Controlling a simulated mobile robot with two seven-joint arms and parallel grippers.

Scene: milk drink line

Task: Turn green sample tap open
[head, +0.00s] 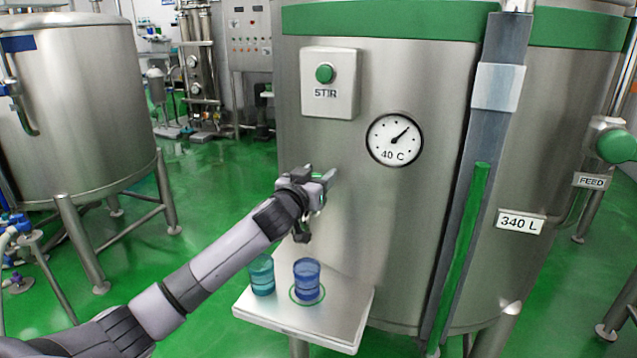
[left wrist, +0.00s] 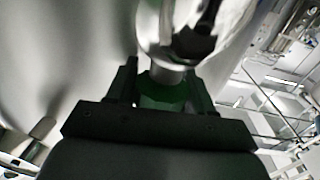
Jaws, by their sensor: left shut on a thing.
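My left gripper (head: 318,184) is at the front of the steel tank, above the small shelf. It is shut on the green sample tap. In the left wrist view the green tap handle (left wrist: 163,96) sits between the two fingers of my left gripper (left wrist: 162,82), below a shiny metal fitting (left wrist: 175,35). In the head view my gripper hides most of the tap, so its turn angle cannot be told. My right gripper is not in view.
Below my gripper a shelf (head: 345,322) holds a teal cup (head: 261,276) and a blue cup (head: 307,281), the blue one within a green ring. A STIR button box (head: 329,90), a dial (head: 394,139) and a level gauge (head: 468,235) are on the tank.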

